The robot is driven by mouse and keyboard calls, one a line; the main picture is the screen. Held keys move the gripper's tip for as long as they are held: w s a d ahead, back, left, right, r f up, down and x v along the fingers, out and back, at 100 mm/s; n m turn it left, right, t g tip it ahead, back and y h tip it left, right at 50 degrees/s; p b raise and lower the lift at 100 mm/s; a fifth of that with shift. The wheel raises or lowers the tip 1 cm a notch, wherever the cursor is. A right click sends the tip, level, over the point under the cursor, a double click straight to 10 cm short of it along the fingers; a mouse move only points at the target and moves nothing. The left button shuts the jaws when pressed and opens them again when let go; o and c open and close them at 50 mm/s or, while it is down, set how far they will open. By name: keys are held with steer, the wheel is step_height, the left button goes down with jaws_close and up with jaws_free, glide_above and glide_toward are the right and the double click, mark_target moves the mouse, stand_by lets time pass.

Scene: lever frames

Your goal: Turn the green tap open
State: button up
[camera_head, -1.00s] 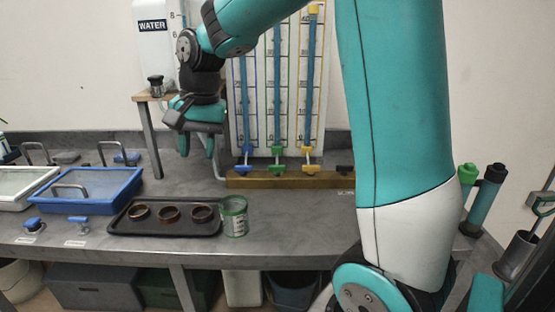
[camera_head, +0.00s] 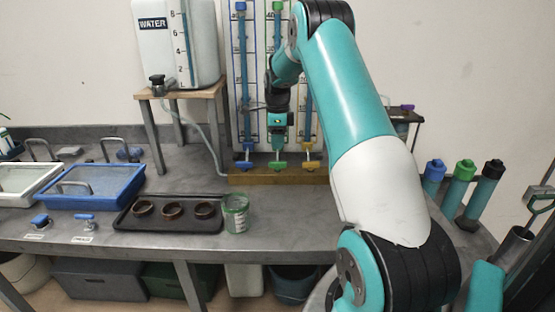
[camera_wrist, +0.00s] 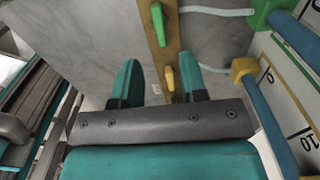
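The green tap (camera_head: 278,164) is on the wooden rail under the middle tube, between the blue tap (camera_head: 244,165) and the yellow tap (camera_head: 310,165). In the wrist view the green tap's handle (camera_wrist: 159,25) lies beyond my fingertips, lengthwise along the rail. The yellow tap's handle (camera_wrist: 169,78) shows in the gap between my fingers. My gripper (camera_head: 279,138) points down in front of the middle tube, above the green tap. In the wrist view my gripper (camera_wrist: 158,80) is open and empty. I see no contact with either handle.
The wooden rail (camera_head: 236,177) runs along the foot of the gauge board (camera_head: 262,60). A water tank (camera_head: 180,45) stands left. Bench between can and rail is clear.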

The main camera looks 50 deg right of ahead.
mark_target(277, 162)
step_height(277, 162, down, 8)
steer(key=shift+r+p, duration=0.1)
steer(key=shift+p, duration=0.45)
jaws_close()
